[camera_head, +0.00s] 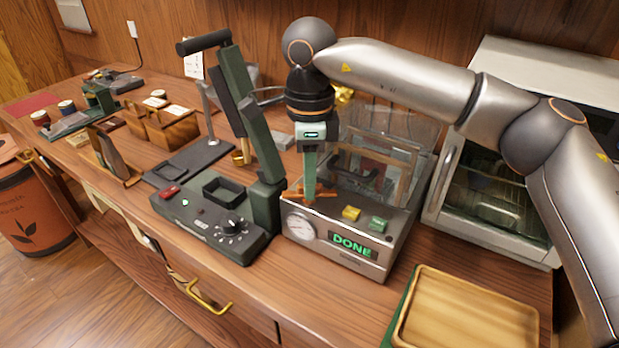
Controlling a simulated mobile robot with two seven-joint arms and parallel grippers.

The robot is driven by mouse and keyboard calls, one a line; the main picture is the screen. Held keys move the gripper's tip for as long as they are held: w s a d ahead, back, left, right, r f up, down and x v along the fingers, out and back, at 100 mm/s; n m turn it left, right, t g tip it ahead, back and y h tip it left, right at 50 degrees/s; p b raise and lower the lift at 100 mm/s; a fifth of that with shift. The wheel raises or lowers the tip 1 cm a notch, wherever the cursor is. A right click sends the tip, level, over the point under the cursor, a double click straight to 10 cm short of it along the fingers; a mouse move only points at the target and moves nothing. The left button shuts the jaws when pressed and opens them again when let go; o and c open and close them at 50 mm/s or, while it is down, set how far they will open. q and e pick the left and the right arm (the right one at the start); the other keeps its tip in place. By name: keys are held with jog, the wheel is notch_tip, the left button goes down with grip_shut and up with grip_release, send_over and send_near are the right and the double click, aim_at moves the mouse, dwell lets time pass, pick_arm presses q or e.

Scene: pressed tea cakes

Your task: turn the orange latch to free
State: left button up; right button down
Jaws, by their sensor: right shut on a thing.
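The orange latch (323,194) is a small bar on top of the metal box (335,262), near its left corner above the round gauge (300,227). My right gripper (309,194) points straight down at the latch and is shut on it; the fingers hide part of the latch. The box has a green display (352,245) reading DONE, a yellow button (351,213), a green button (378,223) and a clear cover (390,125) behind them. My left gripper is not in view.
A dark green press (232,225) with a raised lever arm stands close on the left of the box. A glass-fronted cabinet (480,200) stands on the right. A wooden tray (465,310) lies at the front right. Wooden boxes (170,130) stand further left.

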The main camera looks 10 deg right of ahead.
jog(key=m, duration=0.6)
jog(key=shift+m, duration=0.4)
dwell(0.4)
jog(key=c, duration=0.9)
grip_release()
notch_tip(320, 180, up, 13)
jog(key=shift+f+p, duration=0.15)
jog(key=shift+p, duration=0.25)
